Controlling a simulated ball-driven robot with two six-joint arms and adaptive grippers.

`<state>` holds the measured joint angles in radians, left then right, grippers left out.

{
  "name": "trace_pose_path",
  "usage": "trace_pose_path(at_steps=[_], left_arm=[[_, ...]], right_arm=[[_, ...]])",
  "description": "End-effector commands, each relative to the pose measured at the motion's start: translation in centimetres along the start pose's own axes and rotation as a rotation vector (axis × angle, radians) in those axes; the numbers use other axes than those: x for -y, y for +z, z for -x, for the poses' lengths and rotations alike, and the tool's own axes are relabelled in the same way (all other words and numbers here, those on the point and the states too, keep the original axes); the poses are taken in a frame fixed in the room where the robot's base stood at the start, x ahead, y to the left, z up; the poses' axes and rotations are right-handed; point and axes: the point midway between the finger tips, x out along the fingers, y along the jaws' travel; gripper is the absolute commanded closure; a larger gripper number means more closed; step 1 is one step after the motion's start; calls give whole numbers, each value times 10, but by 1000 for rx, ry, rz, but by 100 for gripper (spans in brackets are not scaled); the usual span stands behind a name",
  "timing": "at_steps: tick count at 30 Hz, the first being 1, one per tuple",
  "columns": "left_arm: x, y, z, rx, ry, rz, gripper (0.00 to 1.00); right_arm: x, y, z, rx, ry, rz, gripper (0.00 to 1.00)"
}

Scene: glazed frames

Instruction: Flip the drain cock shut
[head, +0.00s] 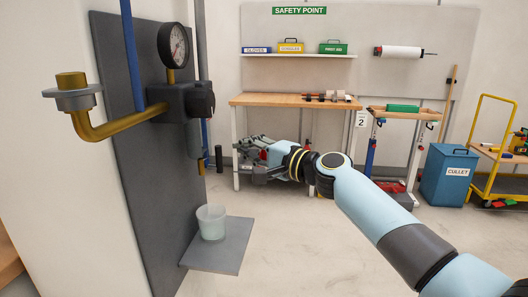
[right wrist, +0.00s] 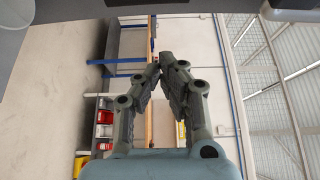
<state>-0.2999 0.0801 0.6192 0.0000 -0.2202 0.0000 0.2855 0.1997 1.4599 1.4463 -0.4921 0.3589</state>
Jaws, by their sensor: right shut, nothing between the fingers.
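A dark filter body (head: 182,101) with a round gauge (head: 174,45) is mounted on a grey panel, and a grey bowl (head: 194,139) hangs under it. A small brass piece (head: 201,168) at the bowl's lower end looks like the drain cock; its lever position is too small to tell. A translucent cup (head: 211,222) stands below on a grey shelf. My right gripper (head: 250,157) is to the right of the bowl and apart from it. In the right wrist view its fingers (right wrist: 161,66) are shut and empty. My left gripper is not in view.
A brass pipe (head: 118,128) juts left from the filter body. Behind stand a workbench (head: 270,100), a smaller table (head: 400,115), a blue cullet bin (head: 447,175) and a yellow trolley (head: 480,150). The floor right of the shelf (head: 225,262) is clear.

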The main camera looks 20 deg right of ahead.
Motion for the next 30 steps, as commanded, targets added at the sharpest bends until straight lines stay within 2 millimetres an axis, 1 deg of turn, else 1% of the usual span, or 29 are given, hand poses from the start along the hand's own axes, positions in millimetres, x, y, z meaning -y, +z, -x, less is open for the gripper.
trace_pose_path(at_steps=[1, 2, 3, 6, 9, 12, 24, 26, 30], left_arm=[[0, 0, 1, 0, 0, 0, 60], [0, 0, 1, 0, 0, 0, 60], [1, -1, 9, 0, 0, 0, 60], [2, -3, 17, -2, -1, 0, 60], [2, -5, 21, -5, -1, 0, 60], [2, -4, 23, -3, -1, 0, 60], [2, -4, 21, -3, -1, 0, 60], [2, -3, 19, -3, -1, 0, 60], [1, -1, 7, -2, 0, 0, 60]], right_arm=[[1, 0, -11, 1, -1, -4, 100], [1, 1, -16, 1, -1, -3, 100], [1, 10, -10, 3, 3, -4, 100], [2, 24, -4, 2, 1, -3, 100], [2, 32, -1, 2, 0, -1, 100], [1, 37, 1, 1, 1, -1, 100], [-1, 38, 1, 1, 0, 1, 100], [-1, 38, 1, 1, -3, 5, 100], [-4, 39, 2, 1, -17, 30, 100]])
